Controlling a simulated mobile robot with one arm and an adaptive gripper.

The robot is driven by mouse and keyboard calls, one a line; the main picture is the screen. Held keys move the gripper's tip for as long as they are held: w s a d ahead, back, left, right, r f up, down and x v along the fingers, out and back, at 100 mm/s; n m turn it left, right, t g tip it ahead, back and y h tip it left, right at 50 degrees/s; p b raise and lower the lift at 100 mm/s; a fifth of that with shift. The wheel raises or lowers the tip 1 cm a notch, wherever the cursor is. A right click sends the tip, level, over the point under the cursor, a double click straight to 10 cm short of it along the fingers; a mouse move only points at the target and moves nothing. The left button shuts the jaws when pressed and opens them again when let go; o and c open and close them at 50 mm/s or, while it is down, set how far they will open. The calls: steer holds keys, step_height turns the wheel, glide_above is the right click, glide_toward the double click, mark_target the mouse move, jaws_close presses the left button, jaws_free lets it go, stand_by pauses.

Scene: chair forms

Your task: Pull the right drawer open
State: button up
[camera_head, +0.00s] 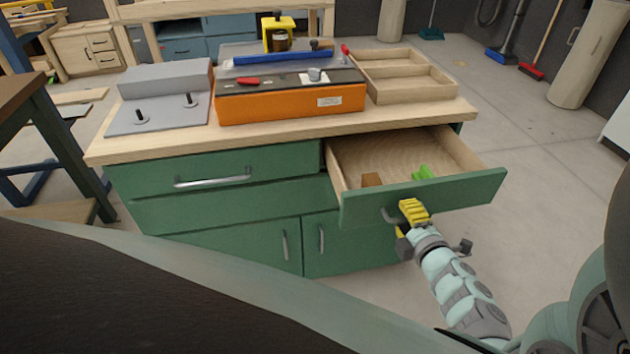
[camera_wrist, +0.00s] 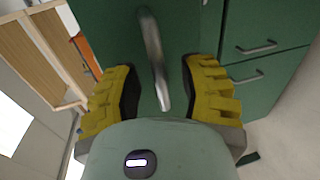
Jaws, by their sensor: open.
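The right drawer (camera_head: 430,195) of the green cabinet stands well open in the head view. A small brown block (camera_head: 371,179) and a bright green object (camera_head: 424,172) lie inside it. Its silver handle (camera_head: 390,216) is partly hidden behind my gripper (camera_head: 408,220). In the wrist view the handle (camera_wrist: 153,60) runs between the two yellow fingers of my gripper (camera_wrist: 158,92), with a gap on each side. The fingers are apart and close to the drawer front. I cannot tell from the picture whether any part of the gripper touches the handle.
The left drawer (camera_head: 215,165) and the lower doors (camera_head: 235,247) are shut. On the wooden top stand an orange machine (camera_head: 290,103), a grey box (camera_head: 165,77) and a wooden tray (camera_head: 400,76). Open floor (camera_head: 540,150) lies to the right.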

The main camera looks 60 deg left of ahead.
steer(key=v, duration=1.2)
steer(key=shift+a, duration=0.1)
